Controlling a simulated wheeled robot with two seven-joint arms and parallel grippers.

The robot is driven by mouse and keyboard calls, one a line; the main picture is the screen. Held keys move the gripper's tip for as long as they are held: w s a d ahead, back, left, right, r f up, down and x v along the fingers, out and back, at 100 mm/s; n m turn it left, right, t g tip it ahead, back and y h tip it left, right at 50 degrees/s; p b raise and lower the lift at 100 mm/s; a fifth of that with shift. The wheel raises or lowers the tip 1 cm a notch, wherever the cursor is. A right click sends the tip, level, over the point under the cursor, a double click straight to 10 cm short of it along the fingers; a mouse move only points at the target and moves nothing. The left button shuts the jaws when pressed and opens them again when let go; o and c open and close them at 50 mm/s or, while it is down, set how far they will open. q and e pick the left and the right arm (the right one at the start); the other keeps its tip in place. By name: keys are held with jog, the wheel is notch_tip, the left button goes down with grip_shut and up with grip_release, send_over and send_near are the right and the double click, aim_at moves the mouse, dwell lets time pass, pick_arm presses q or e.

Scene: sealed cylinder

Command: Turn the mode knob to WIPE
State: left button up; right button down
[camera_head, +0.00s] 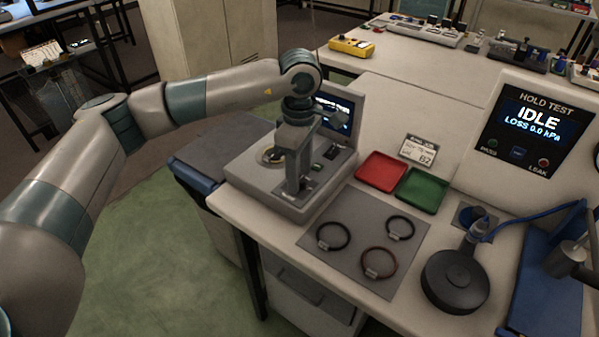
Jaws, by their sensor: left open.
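My left arm reaches in from the left, and its gripper (293,190) points down over the top panel of a grey bench machine (250,180). The gripper is open. Its fingertips are close to the panel; I cannot tell whether they touch anything. I cannot pick out the mode knob or its WIPE mark; the gripper covers part of the panel. A round pale fitting (268,156) shows left of the gripper. Small dark switches (330,152) show to its right. A lit screen (338,116) stands at the machine's back, partly behind my wrist.
Red (382,171) and green (422,190) trays sit right of the machine. Several rings lie on a grey mat (350,273). A black round part (455,281) stands further right. A hold test display (532,119) reads IDLE, LOSS 0.0 kPa.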

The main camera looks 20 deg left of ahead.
pick_arm(q)
notch_tip(320, 180, up, 17)
jog(key=b, duration=0.2)
pick_arm(e)
jog(key=shift+s+d+r+g, duration=0.35)
jog(key=shift+d+r+g, duration=0.1)
jog(key=shift+d+g, duration=0.15)
jog(key=shift+s, duration=0.1)
